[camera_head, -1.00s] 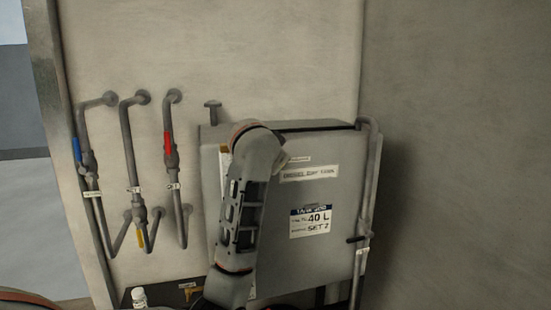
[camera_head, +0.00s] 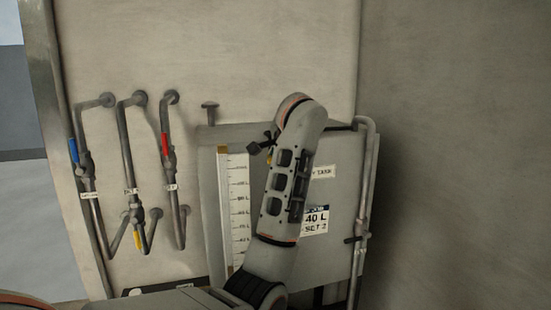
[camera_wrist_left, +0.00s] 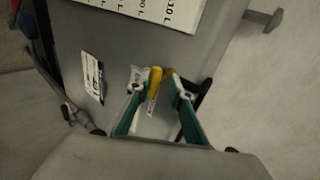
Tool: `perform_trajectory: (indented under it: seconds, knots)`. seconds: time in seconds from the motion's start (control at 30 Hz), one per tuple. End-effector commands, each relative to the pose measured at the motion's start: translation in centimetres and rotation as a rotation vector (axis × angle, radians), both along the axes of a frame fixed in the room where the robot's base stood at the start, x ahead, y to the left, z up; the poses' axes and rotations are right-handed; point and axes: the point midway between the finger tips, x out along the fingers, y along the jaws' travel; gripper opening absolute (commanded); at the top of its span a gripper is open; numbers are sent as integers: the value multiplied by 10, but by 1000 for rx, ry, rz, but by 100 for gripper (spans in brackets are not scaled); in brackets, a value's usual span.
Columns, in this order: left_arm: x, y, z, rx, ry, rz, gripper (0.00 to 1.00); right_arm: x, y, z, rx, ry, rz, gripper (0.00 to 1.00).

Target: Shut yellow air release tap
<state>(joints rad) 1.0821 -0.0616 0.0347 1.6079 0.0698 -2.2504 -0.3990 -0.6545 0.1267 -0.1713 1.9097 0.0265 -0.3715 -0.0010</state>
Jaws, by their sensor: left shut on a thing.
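The yellow air release tap handle (camera_wrist_left: 154,80) shows in the left wrist view, between the fingertips of my left gripper (camera_wrist_left: 157,92). The gripper's green fingers are shut on it, in front of the grey tank. In the head view a small yellow bit (camera_head: 268,160) shows beside my left wrist, near the tank's upper front. The gripper itself is mostly hidden there by the arm. The tap's body is largely hidden, so I cannot tell its exact angle. My right gripper is not in view.
The grey tank (camera_head: 345,225) carries a white level scale (camera_head: 234,205) and labels. A vertical pipe (camera_head: 368,180) runs along its right side. Pipes with blue (camera_head: 73,150), red (camera_head: 165,144) and yellow (camera_head: 138,240) handles are on the wall at left. A T-shaped fitting (camera_head: 210,106) stands above the tank.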

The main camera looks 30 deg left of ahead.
Motion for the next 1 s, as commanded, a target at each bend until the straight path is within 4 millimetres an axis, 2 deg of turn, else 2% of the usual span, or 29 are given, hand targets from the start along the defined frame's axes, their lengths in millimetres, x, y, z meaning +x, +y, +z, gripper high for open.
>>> perform_trajectory:
  seconds: [0.63,0.67,1.0]
  knots:
    - [0,0,-5,30,47,0,0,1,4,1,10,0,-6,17]
    - [0,0,-5,30,47,0,26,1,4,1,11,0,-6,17]
    - [0,0,-2,31,41,1,28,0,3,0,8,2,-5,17]
